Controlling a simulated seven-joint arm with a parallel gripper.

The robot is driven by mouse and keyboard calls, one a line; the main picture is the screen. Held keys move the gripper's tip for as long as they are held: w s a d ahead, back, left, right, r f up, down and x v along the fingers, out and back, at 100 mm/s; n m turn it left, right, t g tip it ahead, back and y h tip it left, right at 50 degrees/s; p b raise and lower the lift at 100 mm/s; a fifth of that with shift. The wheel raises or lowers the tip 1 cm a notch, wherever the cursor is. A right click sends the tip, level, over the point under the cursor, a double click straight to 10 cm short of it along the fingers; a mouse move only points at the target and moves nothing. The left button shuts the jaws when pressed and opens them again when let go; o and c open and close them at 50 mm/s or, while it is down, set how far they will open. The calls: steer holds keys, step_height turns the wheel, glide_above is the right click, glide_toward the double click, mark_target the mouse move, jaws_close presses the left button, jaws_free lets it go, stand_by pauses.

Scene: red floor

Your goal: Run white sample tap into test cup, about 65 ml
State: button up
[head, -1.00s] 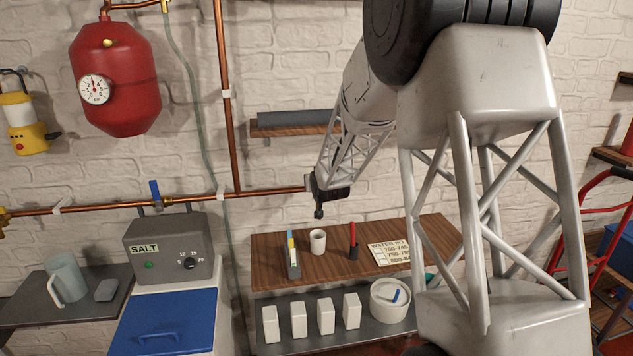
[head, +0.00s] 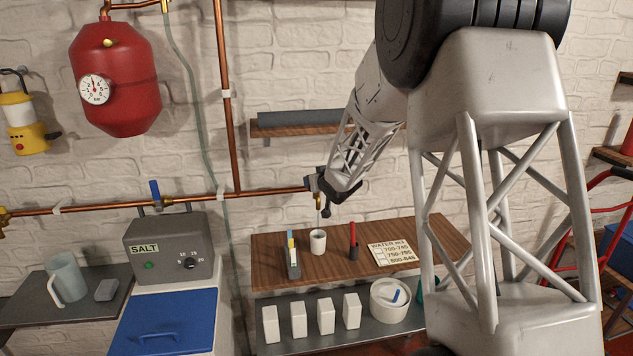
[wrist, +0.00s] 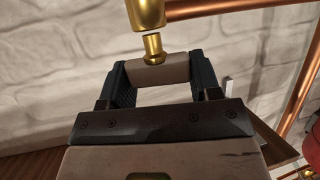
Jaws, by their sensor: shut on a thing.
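The white sample tap has a pale handle (wrist: 165,72) on a brass stem in the wrist view, at the end of the copper pipe. My gripper (wrist: 157,78) is shut on this handle, one dark finger on each side. In the head view my gripper (head: 325,187) is at the pipe's end and hides most of the tap. The white test cup (head: 318,245) stands upright on the wooden shelf below. A thin stream (head: 319,215) runs from the tap down to the cup. The inside of the cup looks faintly greenish; its level is too small to read.
A small holder with coloured strips (head: 293,262) stands left of the cup, a red-and-black pen-like item (head: 353,240) right of it. A water card (head: 391,253) lies further right. The copper pipe (head: 250,192) runs along the wall. White boxes (head: 298,320) stand below.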

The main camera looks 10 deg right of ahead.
steer(key=shift+r, duration=0.1)
steer(key=o, duration=0.9)
steer(key=shift+s, duration=0.1)
steer(key=shift+v, duration=3.75)
